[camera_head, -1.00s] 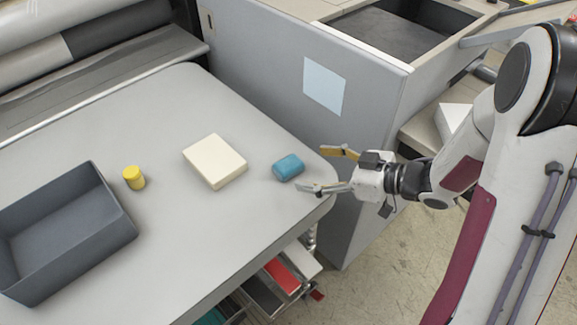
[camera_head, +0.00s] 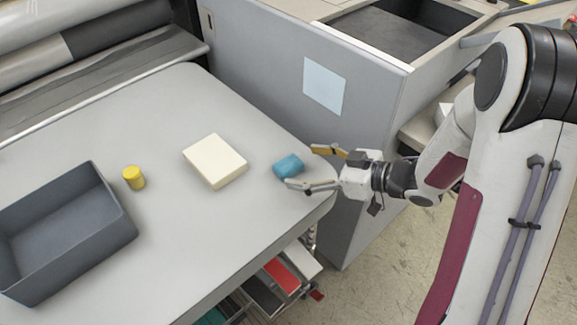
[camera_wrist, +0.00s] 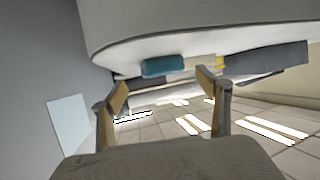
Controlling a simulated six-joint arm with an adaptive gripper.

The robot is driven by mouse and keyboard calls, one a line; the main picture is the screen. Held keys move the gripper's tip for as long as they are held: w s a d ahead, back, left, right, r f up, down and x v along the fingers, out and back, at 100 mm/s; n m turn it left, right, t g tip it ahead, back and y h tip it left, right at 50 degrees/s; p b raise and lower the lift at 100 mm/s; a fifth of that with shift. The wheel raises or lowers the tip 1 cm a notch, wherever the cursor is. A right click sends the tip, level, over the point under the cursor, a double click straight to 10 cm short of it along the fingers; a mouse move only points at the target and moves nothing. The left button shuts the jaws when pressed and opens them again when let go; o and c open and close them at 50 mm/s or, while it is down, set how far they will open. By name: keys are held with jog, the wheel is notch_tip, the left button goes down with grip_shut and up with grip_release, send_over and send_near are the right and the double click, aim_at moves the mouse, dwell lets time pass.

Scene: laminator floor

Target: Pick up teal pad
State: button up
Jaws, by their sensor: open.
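The teal pad (camera_head: 287,166) is a small rounded block lying on the grey table (camera_head: 115,125) near its right corner. In the wrist view the teal pad (camera_wrist: 160,67) shows ahead between the fingers, and the table appears at the top. My gripper (camera_head: 301,167) is open and empty, reaching in from the right. In the wrist view my gripper (camera_wrist: 162,76) frames the pad.
A cream block (camera_head: 215,161) lies left of the pad. A yellow cylinder (camera_head: 134,178) stands farther left, beside a dark grey open bin (camera_head: 112,238). A grey cabinet panel (camera_head: 270,75) with a pale blue sheet (camera_head: 323,86) rises behind the table's right side.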

aim_at(292, 165)
jog(key=shift+s+x, duration=0.1)
jog(key=shift+x, duration=0.7)
jog(key=shift+s+x, duration=0.15)
jog(key=shift+x, duration=1.8)
jog(key=shift+r, duration=0.15)
jog(key=c, duration=1)
